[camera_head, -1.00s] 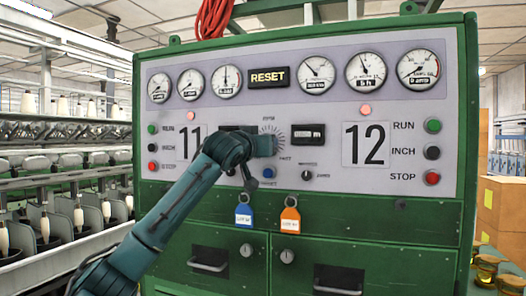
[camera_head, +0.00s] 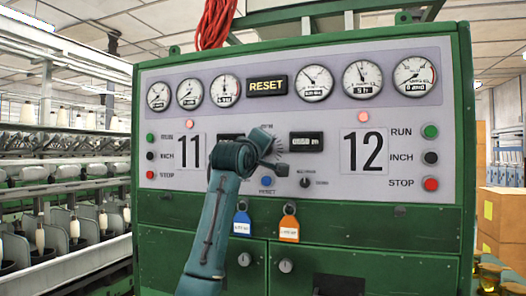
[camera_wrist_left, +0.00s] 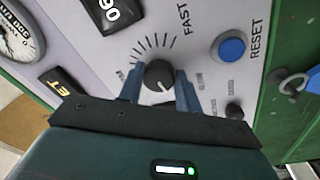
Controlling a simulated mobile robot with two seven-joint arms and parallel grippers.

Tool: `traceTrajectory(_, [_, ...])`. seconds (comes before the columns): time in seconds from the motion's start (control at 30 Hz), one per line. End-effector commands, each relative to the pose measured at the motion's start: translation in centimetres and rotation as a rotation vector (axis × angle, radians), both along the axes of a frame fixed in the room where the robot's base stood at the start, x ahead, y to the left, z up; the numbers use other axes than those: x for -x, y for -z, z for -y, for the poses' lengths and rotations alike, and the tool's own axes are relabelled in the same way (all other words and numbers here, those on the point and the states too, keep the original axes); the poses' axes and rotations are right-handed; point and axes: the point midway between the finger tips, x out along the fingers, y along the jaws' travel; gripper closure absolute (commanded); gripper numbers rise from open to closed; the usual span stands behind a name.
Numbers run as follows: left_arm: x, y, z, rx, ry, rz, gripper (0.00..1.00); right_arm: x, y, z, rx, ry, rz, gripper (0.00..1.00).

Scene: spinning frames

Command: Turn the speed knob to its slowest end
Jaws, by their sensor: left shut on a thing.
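The speed knob (camera_wrist_left: 158,74) is a round black knob with a pale pointer mark, inside a fan of tick marks with FAST at one end. In the left wrist view my left gripper (camera_wrist_left: 157,86) has one finger on each side of it and is shut on it. In the head view my left gripper (camera_head: 268,150) is at the panel between the large 11 and 12, and it hides the knob. The lettering at the other end of the scale is too small to read. My right gripper is not in view.
A blue reset button (camera_wrist_left: 231,47) and a small black knob (camera_wrist_left: 234,110) are close by. A blue tag (camera_head: 242,222) and an orange tag (camera_head: 289,228) hang below the panel. Gauges line the top of the green cabinet (camera_head: 400,222).

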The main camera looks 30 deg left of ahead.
Motion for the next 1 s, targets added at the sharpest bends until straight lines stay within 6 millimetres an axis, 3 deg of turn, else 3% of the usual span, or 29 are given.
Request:
traceTrajectory(0.5, [0.0, -0.3, 0.1, 0.434, -0.002, 0.105, 0.89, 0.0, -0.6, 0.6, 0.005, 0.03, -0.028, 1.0])
traceTrajectory(1.0, [0.0, -0.2, 0.1, 0.605, -0.004, 0.148, 0.89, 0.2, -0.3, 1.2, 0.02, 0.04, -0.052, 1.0])
